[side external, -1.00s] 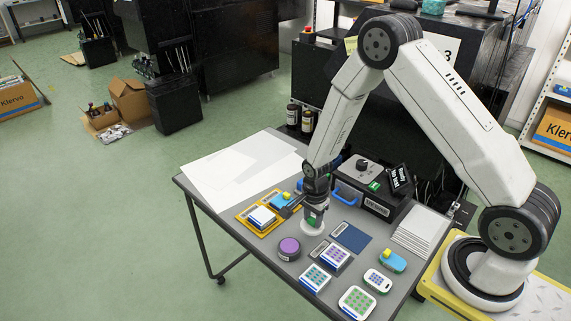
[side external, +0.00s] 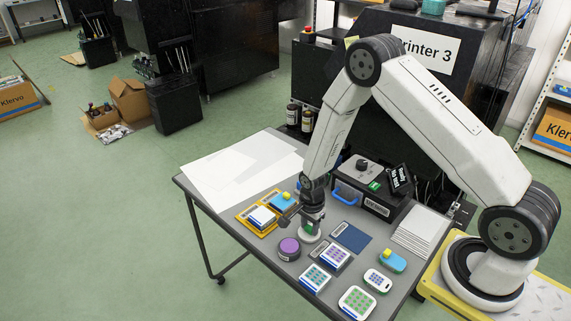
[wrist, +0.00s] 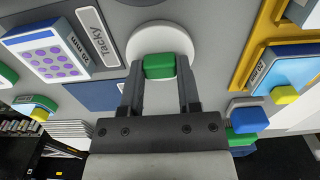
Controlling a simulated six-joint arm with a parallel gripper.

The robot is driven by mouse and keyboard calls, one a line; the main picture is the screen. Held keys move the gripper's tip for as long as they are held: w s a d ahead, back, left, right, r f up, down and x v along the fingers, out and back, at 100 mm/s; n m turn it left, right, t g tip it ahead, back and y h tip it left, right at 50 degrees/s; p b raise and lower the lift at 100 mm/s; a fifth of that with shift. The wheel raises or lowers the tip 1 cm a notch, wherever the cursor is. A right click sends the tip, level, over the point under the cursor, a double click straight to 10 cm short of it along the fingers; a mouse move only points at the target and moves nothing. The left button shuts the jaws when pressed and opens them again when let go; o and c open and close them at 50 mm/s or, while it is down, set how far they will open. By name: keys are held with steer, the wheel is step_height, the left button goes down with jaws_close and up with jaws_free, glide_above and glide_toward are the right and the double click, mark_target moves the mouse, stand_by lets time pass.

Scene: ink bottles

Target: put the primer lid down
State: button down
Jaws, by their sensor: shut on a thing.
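The primer lid appears to be the white round disc with a green block-shaped knob (wrist: 160,66). Its white rim (wrist: 136,45) shows in the wrist view, and it also shows low over the grey table in the side view (side external: 310,237). My gripper (wrist: 160,88) is shut on the green knob, one finger on each side. In the side view my gripper (side external: 312,226) points down, with the lid under it. I cannot tell whether the lid touches the table.
A purple round container (side external: 289,248) stands just left of the lid. A yellow tray (side external: 243,220) is left, a dark blue pad (side external: 350,237) right. A black box (side external: 370,197) stands behind.

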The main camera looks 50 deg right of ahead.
mark_target(310, 227)
steer(key=shift+f, duration=0.15)
steer(key=shift+c, duration=1.6)
jaws_free()
step_height(310, 227, up, 12)
steer(key=shift+r, duration=0.2)
steer(key=s+a+r+n+t, duration=0.1)
steer(key=s+a+r+n, duration=0.1)
steer(key=s+r+n, duration=0.3)
steer(key=s+a+r+n+t, duration=0.1)
steer(key=s+r+n, duration=0.5)
steer(key=n, duration=0.7)
steer(key=shift+s+a+t, duration=0.3)
steer(key=shift+s+a, duration=0.15)
steer(key=shift+a, duration=0.3)
